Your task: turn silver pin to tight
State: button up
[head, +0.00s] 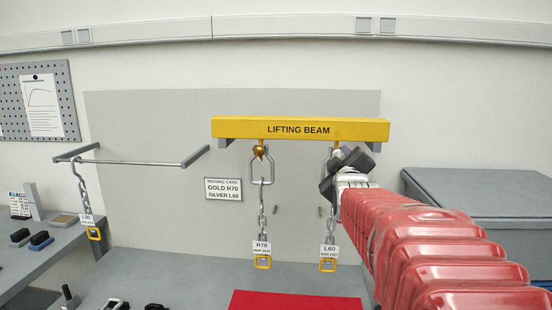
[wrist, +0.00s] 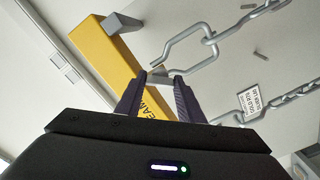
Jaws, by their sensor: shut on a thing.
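The silver pin (wrist: 160,74) shows as a small grey tip between the fingers in the wrist view. My gripper (wrist: 159,78) is shut on it, just under the yellow lifting beam (head: 300,129). In the head view my gripper (head: 346,168) is at the beam's right hanging point and hides most of the pin. A steel link (wrist: 190,48) loops close to the fingertips. The L60 chain (head: 330,225) hangs below it, with a label and a yellow end ring. How far the pin is turned cannot be told.
The gold pin (head: 260,152) holds the R70 chain (head: 262,215) at the beam's left. A rigging card (head: 223,189) reads gold R70, silver L60. Another chain (head: 80,190) hangs on a rail at left. A grey cabinet (head: 480,200) stands at right; a red mat (head: 295,301) lies below.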

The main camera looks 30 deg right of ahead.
jog(key=shift+d, duration=0.2)
jog(key=shift+c, duration=0.3)
jog(key=shift+a, duration=0.15)
jog(key=shift+a+m, duration=0.1)
jog(key=shift+m, duration=0.2)
dwell(0.3)
jog(key=m, duration=2.1)
jog(key=shift+r+m, duration=0.1)
jog(key=shift+m, duration=0.2)
